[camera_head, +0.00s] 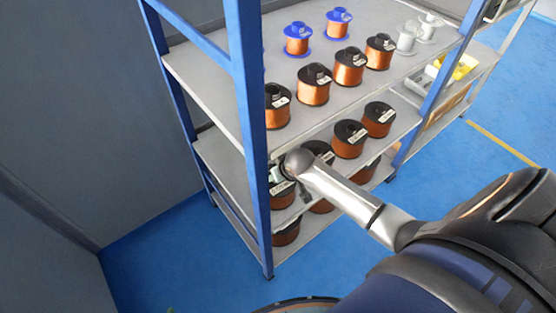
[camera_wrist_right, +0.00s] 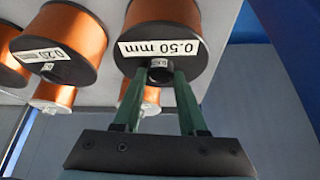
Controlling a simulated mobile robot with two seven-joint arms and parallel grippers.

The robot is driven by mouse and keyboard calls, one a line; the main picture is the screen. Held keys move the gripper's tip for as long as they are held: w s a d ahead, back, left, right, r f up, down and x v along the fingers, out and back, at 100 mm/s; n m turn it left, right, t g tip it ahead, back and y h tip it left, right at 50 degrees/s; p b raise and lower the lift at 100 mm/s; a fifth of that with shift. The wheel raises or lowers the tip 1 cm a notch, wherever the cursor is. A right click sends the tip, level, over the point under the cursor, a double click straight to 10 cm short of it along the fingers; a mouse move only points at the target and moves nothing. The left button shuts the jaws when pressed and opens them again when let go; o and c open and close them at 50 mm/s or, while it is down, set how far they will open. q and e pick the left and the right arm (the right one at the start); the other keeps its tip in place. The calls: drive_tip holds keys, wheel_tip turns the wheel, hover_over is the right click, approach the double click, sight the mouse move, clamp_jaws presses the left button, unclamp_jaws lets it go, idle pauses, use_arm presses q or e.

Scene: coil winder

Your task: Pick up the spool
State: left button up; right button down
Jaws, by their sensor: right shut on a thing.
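The spool, with copper-coloured wire and a black flange labelled 0.50 mm (camera_wrist_right: 160,14), is in the right wrist view. My right gripper (camera_wrist_right: 160,74) has its two green fingers on either side of the spool's black central hub and is shut on it. In the head view, my right arm reaches in to the middle shelf, and the right gripper (camera_head: 283,172) is beside the blue upright, above a copper spool (camera_head: 284,201) partly hidden by the post and gripper. I cannot tell whether the spool touches the shelf. My left gripper is not in view.
Several other copper spools stand close by on the middle shelf (camera_head: 208,150), one labelled 0.20 (camera_wrist_right: 60,28). The upper shelf (camera_head: 205,75) holds black, blue and clear spools. A blue upright (camera_head: 249,110) stands just left of the gripper. A yellow item (camera_head: 463,66) lies at right.

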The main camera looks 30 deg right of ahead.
use_arm(q)
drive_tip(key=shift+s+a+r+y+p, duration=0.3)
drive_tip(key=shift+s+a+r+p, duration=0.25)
drive_tip(key=shift+p, duration=0.6)
use_arm(e)
drive_tip(key=s+a+r, duration=0.1)
drive_tip(key=s+a, duration=0.1)
drive_tip(key=s, duration=1.5)
drive_tip(key=shift+s+r, duration=0.2)
drive_tip(key=shift+s, duration=0.05)
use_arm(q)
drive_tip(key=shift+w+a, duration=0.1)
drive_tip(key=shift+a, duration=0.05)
use_arm(e)
drive_tip(key=shift+a, duration=0.1)
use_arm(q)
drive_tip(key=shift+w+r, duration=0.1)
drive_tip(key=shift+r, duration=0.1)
use_arm(e)
drive_tip(key=shift+r, duration=0.1)
use_arm(q)
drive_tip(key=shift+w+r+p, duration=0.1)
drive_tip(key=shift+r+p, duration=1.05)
drive_tip(key=shift+p, duration=0.05)
use_arm(e)
drive_tip(key=shift+r, duration=0.7)
